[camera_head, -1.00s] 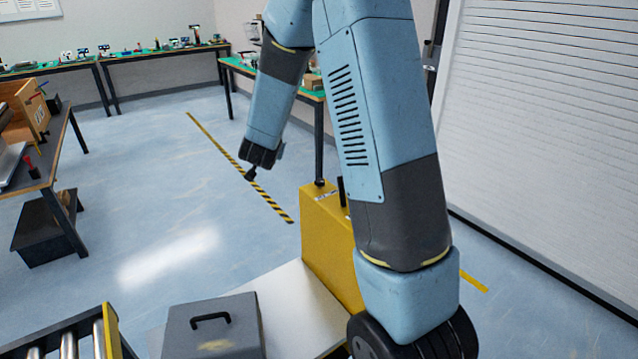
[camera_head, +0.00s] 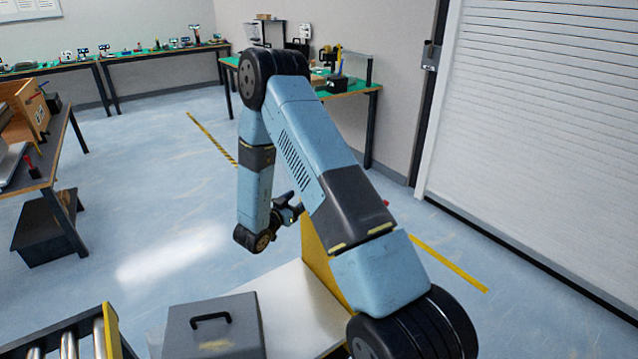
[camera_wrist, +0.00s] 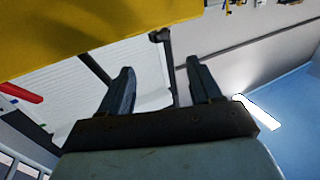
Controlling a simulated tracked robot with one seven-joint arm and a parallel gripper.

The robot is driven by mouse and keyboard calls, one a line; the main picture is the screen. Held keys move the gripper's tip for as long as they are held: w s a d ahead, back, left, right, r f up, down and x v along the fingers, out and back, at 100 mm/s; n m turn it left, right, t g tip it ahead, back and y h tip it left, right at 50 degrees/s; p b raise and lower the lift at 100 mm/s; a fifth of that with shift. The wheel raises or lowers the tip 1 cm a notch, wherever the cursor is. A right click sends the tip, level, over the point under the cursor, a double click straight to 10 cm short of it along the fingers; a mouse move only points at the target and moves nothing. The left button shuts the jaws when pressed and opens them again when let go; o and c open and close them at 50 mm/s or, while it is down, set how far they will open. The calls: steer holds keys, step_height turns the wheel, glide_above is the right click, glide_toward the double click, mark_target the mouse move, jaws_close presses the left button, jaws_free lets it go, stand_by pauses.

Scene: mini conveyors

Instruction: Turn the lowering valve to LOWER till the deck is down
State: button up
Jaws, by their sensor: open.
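The yellow housing (camera_head: 318,245) stands at the back of the white deck (camera_head: 285,300), mostly hidden behind my arm. A small red part (camera_head: 386,203) shows just past my arm. In the wrist view a red handle (camera_wrist: 20,93) lies at the left edge, and it may be the lowering valve; its lettering cannot be read. The yellow housing (camera_wrist: 90,30) fills the top left there. My gripper (camera_wrist: 161,84) is open, its fingers apart and nothing held. A dark rod with a knob (camera_wrist: 160,36) shows beyond and between the fingers. In the head view my gripper (camera_head: 290,208) is beside the housing's upper left.
A grey box with a black handle (camera_head: 213,330) sits on the deck. A roller conveyor (camera_head: 75,342) is at the lower left. A workbench (camera_head: 45,165) stands left, another (camera_head: 350,90) behind. A shutter door (camera_head: 540,130) closes the right side. The floor left of the housing is clear.

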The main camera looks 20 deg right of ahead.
steer(key=x, duration=1.3)
steer(key=shift+w+d, duration=0.2)
steer(key=shift+d, duration=0.1)
steer(key=shift+c, duration=0.2)
